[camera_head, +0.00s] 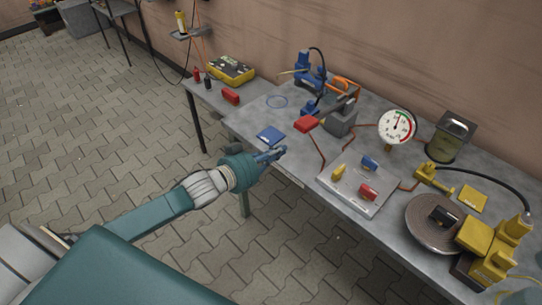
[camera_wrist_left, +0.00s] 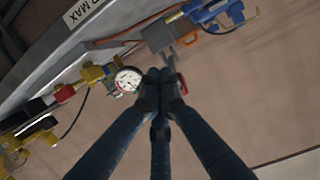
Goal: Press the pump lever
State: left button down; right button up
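The pump is a grey block (camera_head: 340,121) on the workbench in the head view. Its dark lever slants down to the left and ends in a red grip (camera_head: 306,124). My left gripper (camera_head: 281,152) is in front of the bench edge, below and left of the red grip and apart from it. In the left wrist view its dark fingers (camera_wrist_left: 162,78) come together at the tips with nothing seen between them. There the grey block (camera_wrist_left: 158,37) shows beyond the tips, and part of the red grip (camera_wrist_left: 182,86) shows beside them, partly hidden. My right gripper is in neither view.
A round pressure gauge (camera_head: 397,127) stands right of the pump. A metal plate with coloured valve handles (camera_head: 346,192) lies in front. Yellow equipment (camera_head: 487,248) fills the right end.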

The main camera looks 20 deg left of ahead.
pick_arm(q)
jog(key=s, duration=0.1)
jog(key=s+a, duration=0.1)
jog(key=shift+s, duration=0.3)
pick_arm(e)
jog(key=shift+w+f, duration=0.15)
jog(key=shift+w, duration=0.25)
pick_arm(q)
jog(key=shift+r, duration=0.1)
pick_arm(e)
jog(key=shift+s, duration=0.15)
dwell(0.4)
